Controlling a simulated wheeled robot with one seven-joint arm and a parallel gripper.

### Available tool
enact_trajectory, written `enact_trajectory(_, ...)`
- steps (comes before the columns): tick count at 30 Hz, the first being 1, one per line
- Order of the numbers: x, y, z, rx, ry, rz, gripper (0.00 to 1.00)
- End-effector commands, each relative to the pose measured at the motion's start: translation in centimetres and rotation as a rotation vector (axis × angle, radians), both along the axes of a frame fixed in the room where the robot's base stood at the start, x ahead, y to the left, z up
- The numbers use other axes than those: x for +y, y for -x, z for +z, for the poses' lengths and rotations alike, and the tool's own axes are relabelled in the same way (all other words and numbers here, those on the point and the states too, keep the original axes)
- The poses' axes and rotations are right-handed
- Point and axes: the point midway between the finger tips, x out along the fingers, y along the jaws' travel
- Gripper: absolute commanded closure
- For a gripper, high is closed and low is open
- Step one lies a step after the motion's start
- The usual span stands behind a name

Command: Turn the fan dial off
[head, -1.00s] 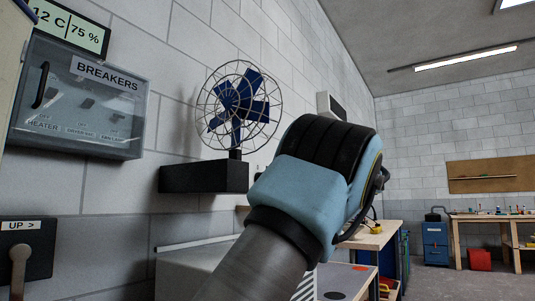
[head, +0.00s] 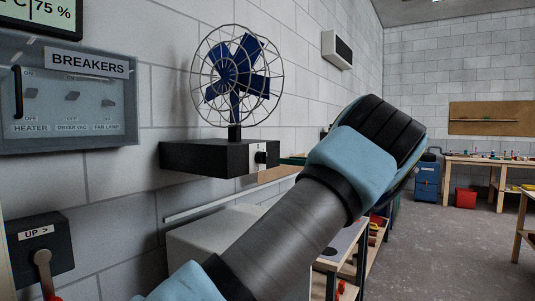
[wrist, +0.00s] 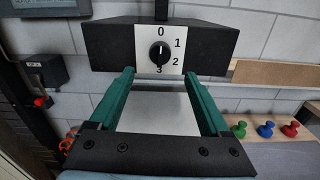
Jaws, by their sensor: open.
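The fan dial (wrist: 159,53) is a round black knob on a white plate marked 0 at the top, 1 and 2 down the right and 3 at the bottom. I cannot tell its setting surely. The plate is on the front of the black fan base (wrist: 108,48); in the head view the dial (head: 260,157) shows at the right end of the base (head: 205,160). The blue-bladed caged fan (head: 237,75) stands on top. My gripper (wrist: 159,76) is open and empty, its green fingers pointing towards the base, apart from the dial.
A breaker panel (head: 70,100) with a clear cover is on the wall at left, above an UP lever box (head: 40,245). A pale cabinet (head: 205,240) stands under the fan. Open floor (head: 440,250) is at right.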

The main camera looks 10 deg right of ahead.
Motion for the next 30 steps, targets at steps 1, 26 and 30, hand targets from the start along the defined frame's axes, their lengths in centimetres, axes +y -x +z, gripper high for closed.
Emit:
enact_trajectory(1,0.8,-0.7,0.3,0.0,0.0,0.004,0.19)
enact_trajectory(26,6.2,-6.5,0.1,-0.003,0.003,-0.001,0.19)
enact_trajectory(30,6.2,-6.5,0.1,-0.003,0.003,-0.001,0.3)
